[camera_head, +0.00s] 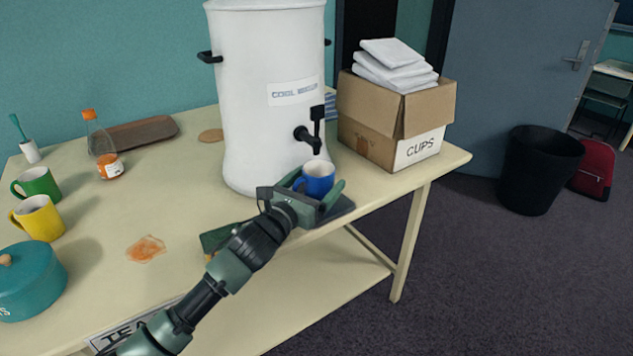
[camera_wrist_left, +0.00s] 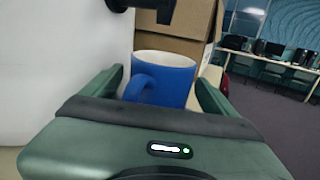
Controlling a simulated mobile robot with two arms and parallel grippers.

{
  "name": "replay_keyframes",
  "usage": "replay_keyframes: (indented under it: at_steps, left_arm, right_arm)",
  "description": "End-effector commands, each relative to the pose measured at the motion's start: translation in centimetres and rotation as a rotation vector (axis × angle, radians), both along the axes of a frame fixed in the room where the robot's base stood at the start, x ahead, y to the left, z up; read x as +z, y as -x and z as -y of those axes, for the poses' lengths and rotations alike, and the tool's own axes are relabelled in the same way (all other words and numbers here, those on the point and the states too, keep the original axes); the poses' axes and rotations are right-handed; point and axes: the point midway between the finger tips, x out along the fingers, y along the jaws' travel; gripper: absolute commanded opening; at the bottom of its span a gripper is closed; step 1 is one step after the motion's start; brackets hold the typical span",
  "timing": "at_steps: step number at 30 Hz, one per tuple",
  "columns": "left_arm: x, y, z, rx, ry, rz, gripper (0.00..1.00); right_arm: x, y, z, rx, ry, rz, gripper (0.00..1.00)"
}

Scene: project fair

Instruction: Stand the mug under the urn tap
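The blue mug (camera_head: 318,180) stands upright at the urn's front, just below the black tap (camera_head: 309,138) of the white urn (camera_head: 262,120). A dark flat tray (camera_head: 342,209) shows beside the mug's base; the base itself is hidden by my gripper. My left gripper (camera_head: 317,187) has one finger on each side of the mug. In the left wrist view the mug (camera_wrist_left: 168,80) sits between spread fingers, with a narrow gap on the handle side; contact on the other side is unclear. The tap (camera_wrist_left: 140,8) is above the mug there. My right gripper is out of view.
A box marked CUPS (camera_head: 395,125) with folded white cloths stands right of the urn. Green (camera_head: 38,184) and yellow (camera_head: 38,217) mugs, a teal pot (camera_head: 30,285), a bottle (camera_head: 103,150) and an orange spill (camera_head: 146,249) are at left. The table's front edge is near my arm.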

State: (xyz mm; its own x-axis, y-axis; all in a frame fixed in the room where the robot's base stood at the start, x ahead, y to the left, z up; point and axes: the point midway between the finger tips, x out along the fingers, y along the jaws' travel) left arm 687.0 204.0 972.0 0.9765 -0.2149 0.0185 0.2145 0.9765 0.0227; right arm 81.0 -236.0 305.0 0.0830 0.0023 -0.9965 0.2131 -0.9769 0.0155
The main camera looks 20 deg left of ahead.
Motion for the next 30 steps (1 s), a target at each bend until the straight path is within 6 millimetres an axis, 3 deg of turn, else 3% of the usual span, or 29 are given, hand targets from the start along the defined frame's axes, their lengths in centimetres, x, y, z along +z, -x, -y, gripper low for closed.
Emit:
replay_keyframes:
  at_steps: [8, 21, 30]
  left_arm:
    - [0.1, 0.6, -0.1, -0.001, -0.001, -0.001, 0.88]
    - [-0.1, 9.2, -2.0, -0.002, -0.003, -0.001, 0.88]
    - [0.0, 11.7, -2.6, 0.001, 0.000, 0.001, 0.88]
  right_arm:
    - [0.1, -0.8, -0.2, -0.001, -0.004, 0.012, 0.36]
    - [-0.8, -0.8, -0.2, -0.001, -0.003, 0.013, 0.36]
    - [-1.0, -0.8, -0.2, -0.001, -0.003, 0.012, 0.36]
